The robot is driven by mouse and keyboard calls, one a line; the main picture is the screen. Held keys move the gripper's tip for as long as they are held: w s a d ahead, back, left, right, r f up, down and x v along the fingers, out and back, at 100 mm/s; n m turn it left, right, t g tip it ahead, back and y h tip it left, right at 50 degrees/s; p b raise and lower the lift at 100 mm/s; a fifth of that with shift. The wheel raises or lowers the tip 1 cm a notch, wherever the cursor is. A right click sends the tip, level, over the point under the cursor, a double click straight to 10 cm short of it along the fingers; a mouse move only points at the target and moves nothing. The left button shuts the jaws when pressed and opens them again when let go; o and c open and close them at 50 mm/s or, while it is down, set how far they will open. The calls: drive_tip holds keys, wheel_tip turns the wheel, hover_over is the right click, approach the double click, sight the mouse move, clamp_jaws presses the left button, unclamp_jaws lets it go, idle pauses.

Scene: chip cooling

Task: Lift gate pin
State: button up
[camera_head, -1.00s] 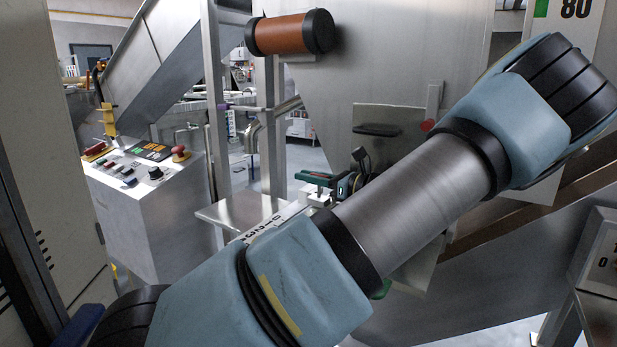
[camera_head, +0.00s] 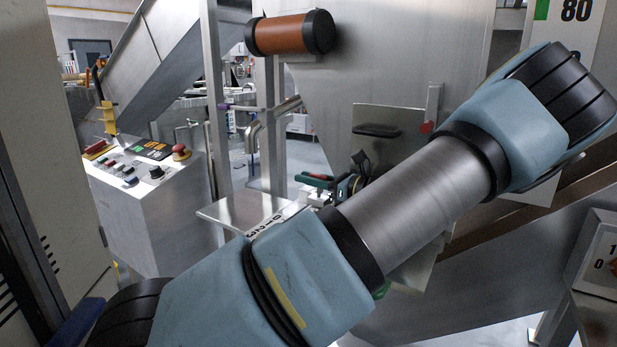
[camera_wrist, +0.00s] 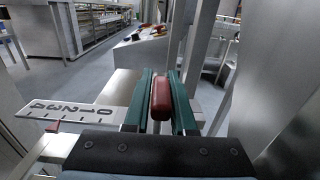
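A red handle (camera_wrist: 160,98), seemingly the gate pin's grip, stands upright between the two green fingers of my gripper (camera_wrist: 160,88) in the wrist view. The fingers lie close along both of its sides and look shut on it. In the head view my gripper (camera_head: 322,180) is small and partly covered by my arm, beside a steel chute. The handle cannot be made out clearly there.
A white scale plate (camera_wrist: 75,115) with numbers is left of the fingers; a red pointer (camera_wrist: 52,127) sits beside it. A steel ledge (camera_head: 240,208) lies left of the gripper. Steel posts (camera_head: 213,110) and a control console (camera_head: 150,200) stand farther left. The chute plate (camera_head: 385,130) rises behind.

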drive_tip(key=o, duration=0.4)
drive_tip(key=shift+c, duration=0.2)
drive_tip(key=shift+d, duration=0.1)
drive_tip(key=b+v, duration=0.1)
drive_tip(key=v, duration=0.9)
drive_tip(key=shift+s+d, duration=0.2)
drive_tip(key=shift+s, duration=0.05)
